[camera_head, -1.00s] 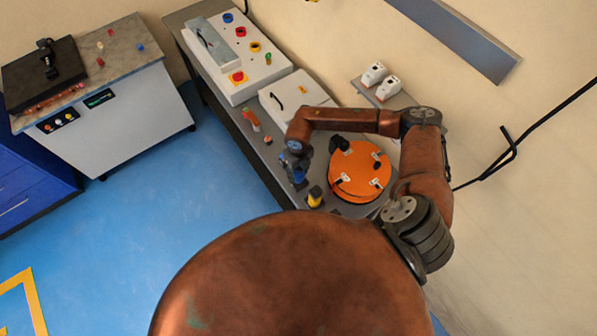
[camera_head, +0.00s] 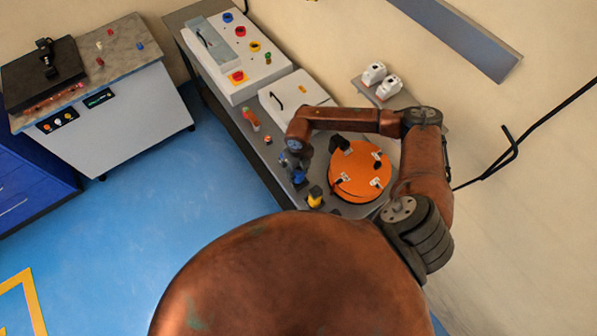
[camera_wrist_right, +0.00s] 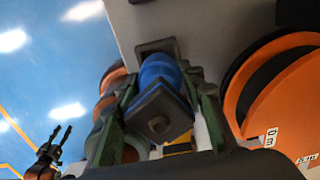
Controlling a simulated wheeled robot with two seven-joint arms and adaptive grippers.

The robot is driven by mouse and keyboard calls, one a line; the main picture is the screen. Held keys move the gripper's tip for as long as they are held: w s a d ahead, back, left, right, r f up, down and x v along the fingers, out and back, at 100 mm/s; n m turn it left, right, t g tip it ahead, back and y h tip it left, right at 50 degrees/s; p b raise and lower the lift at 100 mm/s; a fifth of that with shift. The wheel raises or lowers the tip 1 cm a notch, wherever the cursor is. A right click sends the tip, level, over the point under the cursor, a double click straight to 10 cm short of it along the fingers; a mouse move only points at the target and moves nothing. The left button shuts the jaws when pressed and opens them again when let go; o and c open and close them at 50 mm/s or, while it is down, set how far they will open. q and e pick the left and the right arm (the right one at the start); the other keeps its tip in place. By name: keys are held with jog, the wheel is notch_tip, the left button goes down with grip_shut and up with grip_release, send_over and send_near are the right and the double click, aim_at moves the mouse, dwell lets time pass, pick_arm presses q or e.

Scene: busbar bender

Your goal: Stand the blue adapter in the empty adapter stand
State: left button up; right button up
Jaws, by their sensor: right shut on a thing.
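My right gripper (camera_head: 298,172) is low over the bench, shut on the blue adapter (camera_head: 300,179). In the right wrist view the blue adapter (camera_wrist_right: 163,72) is between the fingers of the right gripper (camera_wrist_right: 160,105), with a dark square end towards the camera. A dark square piece (camera_wrist_right: 157,46) shows at its far end, close to the bench; I cannot tell if it is the empty stand or if they touch. A yellow adapter (camera_head: 315,196) stands just in front. My left gripper (camera_wrist_right: 60,142) shows at the wrist view's lower left, fingers apart and empty.
An orange round disc (camera_head: 360,168) with clips lies right of the gripper. A red-orange item (camera_head: 251,118) and a small piece (camera_head: 267,139) are on the bench behind left. White boxes (camera_head: 292,97) stand further back. The bench (camera_head: 232,115) has a left edge nearby.

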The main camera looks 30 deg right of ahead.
aim_at(298, 177)
jog(key=shift+f+b, duration=1.45)
jog(key=shift+f, duration=0.1)
dwell(0.5)
jog(key=shift+a+f, duration=0.1)
jog(key=shift+f, duration=0.05)
dwell(0.3)
jog(key=o, duration=1.4)
jog(key=shift+s+a, duration=0.1)
jog(key=shift+f, duration=0.1)
